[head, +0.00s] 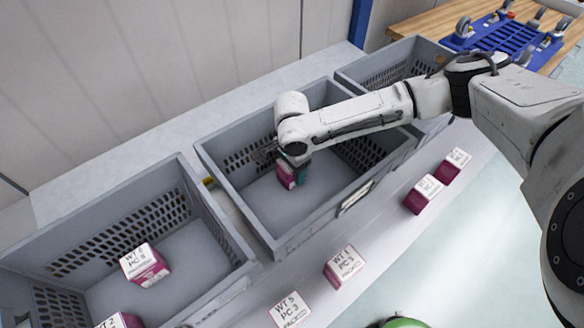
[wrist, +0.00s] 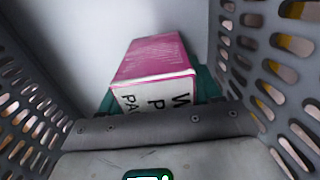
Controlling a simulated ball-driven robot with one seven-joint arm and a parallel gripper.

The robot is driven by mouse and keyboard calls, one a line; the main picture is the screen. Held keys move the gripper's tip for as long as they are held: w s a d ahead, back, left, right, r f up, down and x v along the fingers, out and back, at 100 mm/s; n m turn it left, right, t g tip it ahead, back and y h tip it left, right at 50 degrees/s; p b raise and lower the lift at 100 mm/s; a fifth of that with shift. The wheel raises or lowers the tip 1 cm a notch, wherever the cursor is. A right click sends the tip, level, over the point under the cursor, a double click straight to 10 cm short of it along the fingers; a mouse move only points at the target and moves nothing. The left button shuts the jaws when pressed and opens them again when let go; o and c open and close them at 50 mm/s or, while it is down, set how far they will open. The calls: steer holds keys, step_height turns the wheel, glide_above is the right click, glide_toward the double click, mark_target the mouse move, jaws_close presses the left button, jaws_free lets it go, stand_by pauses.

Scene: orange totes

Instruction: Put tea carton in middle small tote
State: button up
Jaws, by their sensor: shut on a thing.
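My gripper (head: 291,165) reaches down inside the middle grey tote (head: 286,238), near its back left part. It is shut on a magenta and white tea carton (head: 286,176). In the wrist view the carton (wrist: 155,62) sits between the teal finger pads (wrist: 155,98), with its white printed face towards the camera. Perforated tote walls show on both sides of it. I cannot tell whether the carton touches the tote floor. The arm hides part of the middle tote's back and right side.
A left tote (head: 225,262) holds cartons, one of them in its middle (head: 145,264). A right tote (head: 392,52) stands partly behind my arm. Several cartons stand on the ledge in front, such as one below the middle tote (head: 343,267). A blue cart (head: 505,38) is at the back right.

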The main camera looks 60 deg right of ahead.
steer(key=o, duration=1.2)
step_height(320, 180, up, 12)
steer(key=shift+r+b, duration=0.1)
steer(key=shift+b, duration=0.8)
